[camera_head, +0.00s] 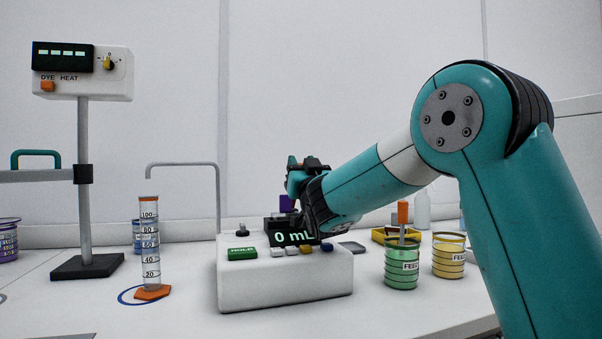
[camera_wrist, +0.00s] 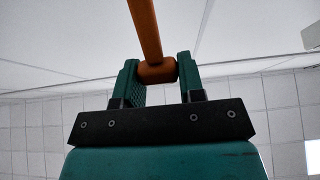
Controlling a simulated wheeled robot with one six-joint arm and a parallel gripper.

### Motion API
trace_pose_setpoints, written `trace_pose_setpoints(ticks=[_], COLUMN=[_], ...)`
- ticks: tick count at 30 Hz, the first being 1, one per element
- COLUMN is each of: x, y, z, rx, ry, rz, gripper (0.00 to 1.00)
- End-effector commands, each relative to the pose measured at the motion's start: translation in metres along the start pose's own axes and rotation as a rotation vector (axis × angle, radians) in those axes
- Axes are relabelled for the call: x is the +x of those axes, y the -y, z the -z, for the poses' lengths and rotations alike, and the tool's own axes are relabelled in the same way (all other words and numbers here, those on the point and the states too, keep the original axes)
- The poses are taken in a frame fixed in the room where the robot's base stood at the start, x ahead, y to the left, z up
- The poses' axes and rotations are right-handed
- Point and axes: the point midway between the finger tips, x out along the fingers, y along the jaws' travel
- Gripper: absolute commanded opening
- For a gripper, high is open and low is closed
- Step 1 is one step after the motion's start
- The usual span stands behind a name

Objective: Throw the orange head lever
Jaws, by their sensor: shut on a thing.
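In the wrist view the orange lever (camera_wrist: 145,28) runs up from a thick orange end piece (camera_wrist: 157,71). My gripper (camera_wrist: 158,72) is shut on this end piece, with one green finger on each side of it. In the head view my gripper (camera_head: 300,172) is behind the white control box, above its display. The lever cannot be made out there; my gripper and arm cover that area.
The white control box (camera_head: 285,285) reads 0 mL. A green beaker (camera_head: 401,270) with an orange-topped stick and a yellow beaker (camera_head: 448,257) stand right of it. At left are a measuring cylinder (camera_head: 149,240) and a stand-mounted dye heat unit (camera_head: 110,83).

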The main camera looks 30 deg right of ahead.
Motion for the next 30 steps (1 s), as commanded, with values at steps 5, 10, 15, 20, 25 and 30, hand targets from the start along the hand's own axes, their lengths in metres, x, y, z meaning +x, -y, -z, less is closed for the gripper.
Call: trace_pose_setpoints(ticks=[5, 10, 15, 20, 25, 30], x=[0.001, 0.001, 0.001, 0.001, 0.007, 0.025], y=[0.000, 0.000, 0.000, -0.001, -0.001, -0.001], z=[0.003, 0.003, 0.002, 0.002, 0.012, 0.042], rx=[0.001, 0.001, 0.001, 0.001, 0.002, 0.002], ry=[-0.009, -0.009, -0.006, -0.004, -0.006, -0.008], rz=[0.000, 0.000, 0.000, -0.001, -0.002, -0.003], gripper=[0.00, 0.43, 0.62, 0.62, 0.62, 0.62])
